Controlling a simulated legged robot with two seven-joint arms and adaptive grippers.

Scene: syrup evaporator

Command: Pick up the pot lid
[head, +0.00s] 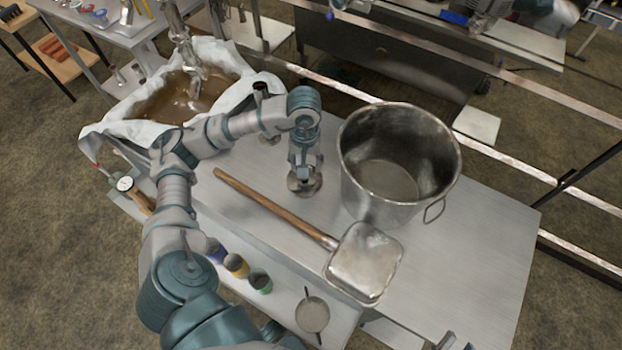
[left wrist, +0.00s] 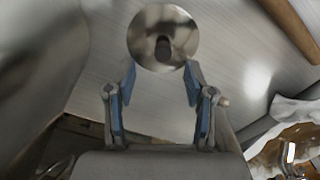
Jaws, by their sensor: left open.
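The pot lid (head: 304,187) is a small round metal disc on the metal table, left of the large pot (head: 400,160). In the left wrist view the lid (left wrist: 163,30) shows its dark upright knob (left wrist: 163,48). My left gripper (head: 305,165) is right above the lid, pointing down and partly covering it. In the left wrist view the blue-padded fingers of my left gripper (left wrist: 160,85) are apart, with the lid just beyond their tips. I cannot tell whether they touch it. My right gripper (head: 456,342) shows only in part at the bottom edge; its opening is unclear.
A wooden-handled metal scoop (head: 365,262) lies in front of the lid. A cloth-lined pan of brown syrup (head: 185,97) stands at left. Several small cups (head: 236,265) and a strainer (head: 312,314) are on the lower shelf. The table's right end (head: 470,270) is clear.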

